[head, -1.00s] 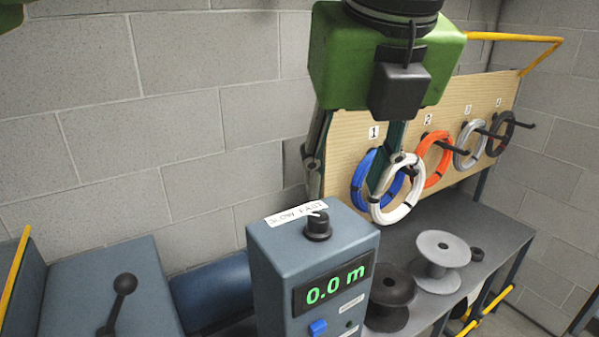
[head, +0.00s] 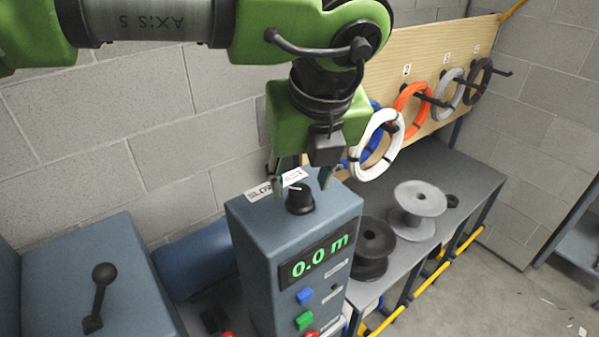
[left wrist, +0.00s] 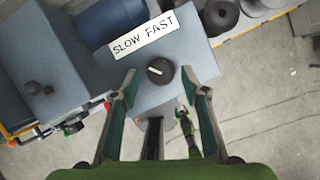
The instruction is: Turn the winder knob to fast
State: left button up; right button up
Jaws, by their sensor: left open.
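The winder knob (head: 300,199) is a black round knob on top of the blue-grey winder box (head: 262,218). A white label (head: 262,192) reading SLOW and FAST lies behind it, with SLOW on the left. In the left wrist view, the knob (left wrist: 160,72) has a white pointer line angled left, toward the SLOW side. My left gripper (head: 301,185) is open and points down over the box. In its wrist view, the fingertips (left wrist: 166,84) stand apart on either side of the knob's near edge, with no clear contact.
The box front has a green 0.0 m display (head: 313,262), a blue button (head: 304,296) and a green button (head: 304,320). A black-knobbed lever (head: 99,295) stands left. Spools (head: 417,207) stand on the bench at right, and a white coil (head: 375,148) hangs close behind the gripper.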

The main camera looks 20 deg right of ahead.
pick_arm(q)
jog(key=shift+x, duration=0.8)
jog(key=shift+f, duration=0.2)
jog(key=shift+w+f, duration=0.1)
jog(key=c, duration=1.1)
pick_arm(e)
jog(key=shift+s+a+r, duration=0.1)
jog(key=shift+s+r, duration=0.3)
jog(key=shift+s, duration=0.25)
jog(key=shift+f, duration=0.1)
